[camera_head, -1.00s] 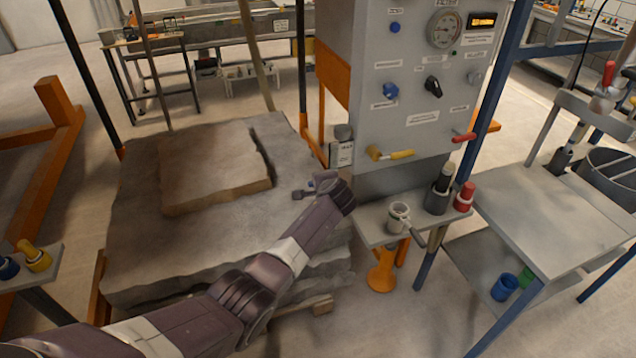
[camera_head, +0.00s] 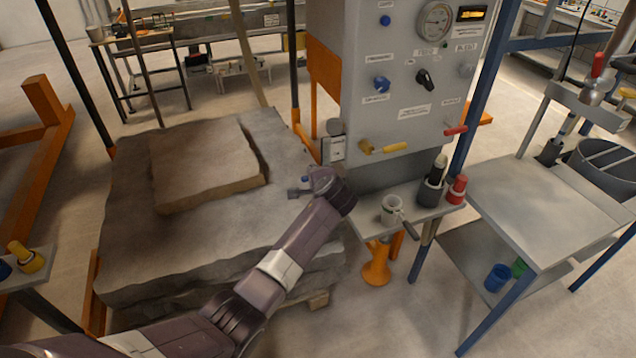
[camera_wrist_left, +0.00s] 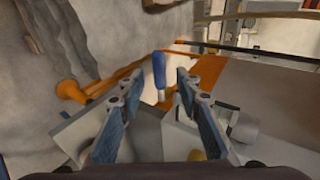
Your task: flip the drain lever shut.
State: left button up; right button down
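The grey panel (camera_head: 400,90) carries a yellow-handled lever (camera_head: 385,148) and a red-handled lever (camera_head: 455,130); their labels are too small to read, so I cannot tell which lever is the drain one. My left gripper (camera_head: 299,187) is over the stone slabs, left of the panel and lower than the yellow lever, touching neither panel lever. In the left wrist view my left gripper (camera_wrist_left: 160,78) is open, its two fingers apart. A blue handle (camera_wrist_left: 159,70) shows in the gap between the fingertips; its distance and mounting are unclear. My right gripper is not in view.
A grey box (camera_head: 335,148) sits at the panel's left edge. A metal table (camera_head: 530,210) stands right.

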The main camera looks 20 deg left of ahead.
pick_arm(q)
jog(key=v, duration=0.7)
jog(key=shift+s+f, duration=0.1)
jog(key=s+f+n+g+h+b, duration=0.1)
jog(key=s+f, duration=0.5)
jog(key=f, duration=0.7)
jog(key=s+f+g+h+b, duration=0.15)
jog(key=s+f, duration=0.45)
jog(key=f, duration=0.7)
jog(key=s+f+n+g+h+b, duration=0.15)
jog(key=s+f, duration=0.45)
jog(key=f, duration=0.6)
jog(key=s+f+n+g+h+b, duration=0.1)
jog(key=s+f, duration=0.7)
jog(key=s, duration=0.2)
jog(key=s+f+n+g+b, duration=0.1)
jog(key=s+f+n+g, duration=0.1)
jog(key=s+f, duration=0.75)
jog(key=s+a+f+n+g, duration=0.1)
jog(key=s+a+f, duration=0.1)
jog(key=s, duration=1)
jog(key=s+a+f+n+b, duration=0.1)
jog(key=s+a+f+n, duration=0.1)
jog(key=s, duration=0.9)
jog(key=shift+s+f+g, duration=0.35)
jog(key=shift+f+g, duration=0.05)
jog(key=shift+f, duration=0.5)
